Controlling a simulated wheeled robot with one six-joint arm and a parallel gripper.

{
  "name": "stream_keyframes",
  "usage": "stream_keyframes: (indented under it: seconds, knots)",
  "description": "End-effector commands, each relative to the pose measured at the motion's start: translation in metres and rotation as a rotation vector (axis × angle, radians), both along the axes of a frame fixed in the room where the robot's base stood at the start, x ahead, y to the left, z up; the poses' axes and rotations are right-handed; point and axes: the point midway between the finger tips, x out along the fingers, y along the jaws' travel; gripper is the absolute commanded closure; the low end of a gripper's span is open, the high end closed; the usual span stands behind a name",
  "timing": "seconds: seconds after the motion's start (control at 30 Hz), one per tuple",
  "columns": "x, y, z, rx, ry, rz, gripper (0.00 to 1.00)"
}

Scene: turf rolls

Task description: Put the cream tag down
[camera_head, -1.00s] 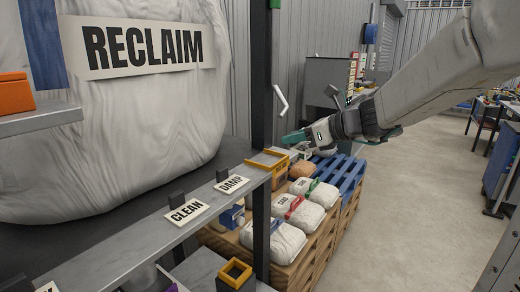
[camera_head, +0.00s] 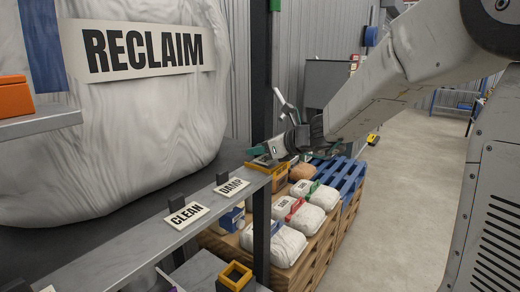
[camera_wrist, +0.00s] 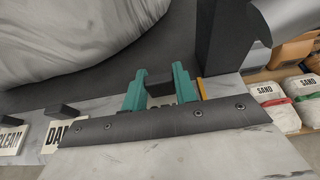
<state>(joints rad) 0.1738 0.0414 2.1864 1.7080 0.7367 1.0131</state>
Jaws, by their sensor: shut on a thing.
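My gripper (camera_wrist: 158,84) is shut on the black block on top of a cream tag (camera_wrist: 160,102), one teal finger on each side. The tag's lettering is mostly hidden by the wrist housing. In the head view my gripper (camera_head: 262,154) is at the right end of the grey shelf (camera_head: 150,232), by a yellow frame (camera_head: 264,165) that it partly covers. I cannot tell whether the tag touches the shelf. Two other cream tags, CLEAN (camera_head: 186,215) and DAMP (camera_head: 232,187), lie on the shelf to the left.
A large white RECLAIM bag (camera_head: 150,130) stands behind the shelf. A dark post (camera_head: 262,90) rises close to my gripper. White sacks (camera_head: 287,245) lie on a wooden pallet below at the right. A second yellow frame (camera_head: 236,274) is lower in front.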

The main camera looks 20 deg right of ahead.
Motion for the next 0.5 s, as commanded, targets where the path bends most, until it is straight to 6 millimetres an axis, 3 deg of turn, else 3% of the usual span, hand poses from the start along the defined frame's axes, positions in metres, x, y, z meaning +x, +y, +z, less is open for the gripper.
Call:
stream_keyframes:
  seconds: [0.5]
  knots:
    - [0.0, 0.0, -0.011, -0.001, 0.001, 0.0, 0.93]
